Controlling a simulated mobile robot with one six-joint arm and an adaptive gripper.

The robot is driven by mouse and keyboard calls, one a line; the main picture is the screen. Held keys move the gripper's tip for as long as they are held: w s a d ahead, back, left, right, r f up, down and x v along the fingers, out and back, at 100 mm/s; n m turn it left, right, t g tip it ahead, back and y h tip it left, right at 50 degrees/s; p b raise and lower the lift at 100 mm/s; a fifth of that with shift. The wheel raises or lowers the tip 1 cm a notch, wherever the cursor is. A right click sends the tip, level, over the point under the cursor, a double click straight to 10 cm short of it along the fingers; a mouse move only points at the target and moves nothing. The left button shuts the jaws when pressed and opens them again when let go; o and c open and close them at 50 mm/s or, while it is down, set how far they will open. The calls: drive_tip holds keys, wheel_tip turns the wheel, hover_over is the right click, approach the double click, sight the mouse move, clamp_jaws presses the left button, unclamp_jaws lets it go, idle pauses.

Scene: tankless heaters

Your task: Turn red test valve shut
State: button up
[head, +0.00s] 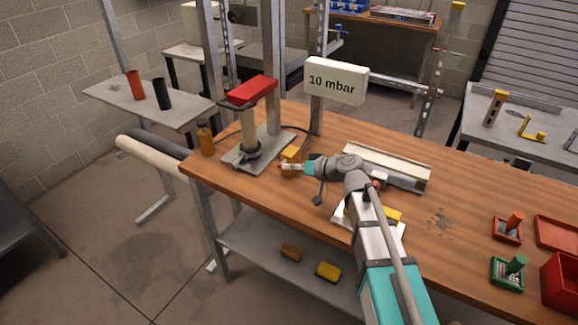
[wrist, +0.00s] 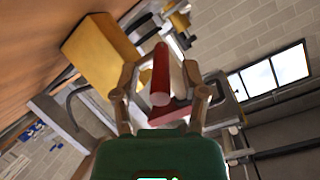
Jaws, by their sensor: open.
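The red valve handle (wrist: 161,72) is a short red bar with a rounded pale end in the wrist view. It lies between the two open fingers of my gripper (wrist: 159,80), with a gap visible on each side. In the head view my gripper (head: 290,167) is at the front of a small yellow box (head: 291,153) on the workbench, and only a bit of red shows at its tip. The yellow box also shows in the wrist view (wrist: 101,52), up and left of the handle. Whether the fingers touch the handle cannot be told.
A stand with a red-topped column (head: 252,91) rises behind the box on a grey plate (head: 240,160). A "10 mbar" sign (head: 335,82) stands behind. An amber bottle (head: 205,138) is left. A long metal tray (head: 385,166) lies right. The bench (head: 455,215) is partly clear.

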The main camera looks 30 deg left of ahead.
drive_tip(key=shift+c, duration=0.3)
drive_tip(key=c, duration=0.4)
drive_tip(key=shift+w+d+r+p, duration=0.1)
drive_tip(key=shift+d+r+p, duration=0.25)
drive_tip(key=shift+d+p, duration=0.2)
clamp_jaws()
drive_tip(key=s+d+r+m+h+p, duration=0.25)
drive_tip(key=d+r+h+p, duration=0.4)
drive_tip(key=d, duration=0.95)
drive_tip(key=s+d+r+m+g+h+p, duration=0.1)
drive_tip(key=s+d+r+m+h+p, duration=0.2)
drive_tip(key=d+p, duration=0.95)
drive_tip(key=s+d+r+m+h+p, duration=0.2)
drive_tip(key=d+r+m+h+p, duration=0.3)
drive_tip(key=d, duration=1.3)
drive_tip(key=w+a+f+n+y, duration=0.15)
drive_tip(key=w+a+n, duration=0.3)
drive_tip(key=a, duration=0.55)
drive_tip(key=w+a+n+y, duration=0.2)
drive_tip(key=w+a+n, duration=0.25)
drive_tip(key=a, duration=0.55)
drive_tip(key=a+r+n+g+y, duration=0.1)
drive_tip(key=a+n, duration=0.6)
drive_tip(key=a, duration=1.6)
drive_tip(key=shift+w+a+r+y, duration=0.3)
drive_tip(key=shift+r+y, duration=0.2)
drive_tip(key=shift+y, duration=0.4)
